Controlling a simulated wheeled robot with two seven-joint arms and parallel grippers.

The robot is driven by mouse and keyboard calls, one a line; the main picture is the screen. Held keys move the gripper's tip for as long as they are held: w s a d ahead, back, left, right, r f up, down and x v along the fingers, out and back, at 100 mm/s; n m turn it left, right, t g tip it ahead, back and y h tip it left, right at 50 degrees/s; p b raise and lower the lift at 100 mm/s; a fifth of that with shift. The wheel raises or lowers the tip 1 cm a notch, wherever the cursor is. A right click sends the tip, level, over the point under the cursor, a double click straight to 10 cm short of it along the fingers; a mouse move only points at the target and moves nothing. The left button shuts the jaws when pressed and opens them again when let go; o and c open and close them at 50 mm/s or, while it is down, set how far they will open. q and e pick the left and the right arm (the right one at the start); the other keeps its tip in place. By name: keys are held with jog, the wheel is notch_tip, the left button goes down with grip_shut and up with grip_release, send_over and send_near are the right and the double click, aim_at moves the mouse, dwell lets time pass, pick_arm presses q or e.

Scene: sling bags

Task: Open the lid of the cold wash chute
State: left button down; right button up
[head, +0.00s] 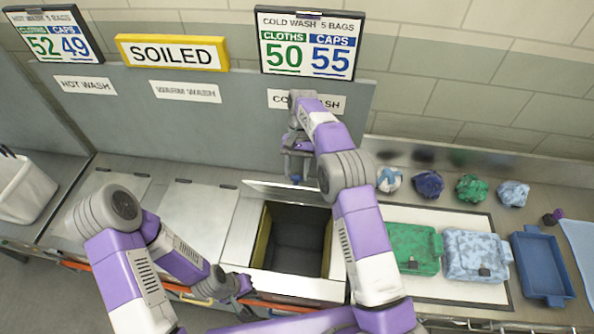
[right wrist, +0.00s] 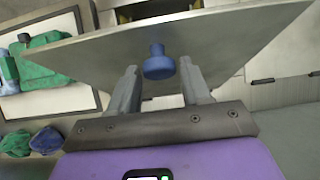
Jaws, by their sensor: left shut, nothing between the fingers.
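The cold wash chute (head: 297,240) is uncovered, its dark square opening showing below the COLD WASH label. Its metal lid (head: 275,192) stands raised at the back edge of the opening, seen nearly edge-on. The lid also fills the upper part of the right wrist view (right wrist: 90,60), with its blue knob (right wrist: 158,64) on the face toward my right gripper. My right gripper (right wrist: 162,82) is open, its fingers apart on either side of the knob with gaps showing. In the head view it is behind the lid (head: 298,168). My left gripper (head: 243,286) is shut and empty, low by the chute's front left.
The warm wash lid (head: 192,218) and hot wash lid (head: 110,205) lie flat to the left. On the right, a white mat (head: 440,215) holds a green bag (head: 413,248) and a light blue bag (head: 477,255). A blue tray (head: 543,265) and several rolled caps lie nearby.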

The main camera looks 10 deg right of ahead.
jog(key=shift+o, duration=1.2)
jog(key=shift+r, duration=0.1)
notch_tip(320, 180, up, 10)
jog(key=shift+c, duration=0.2)
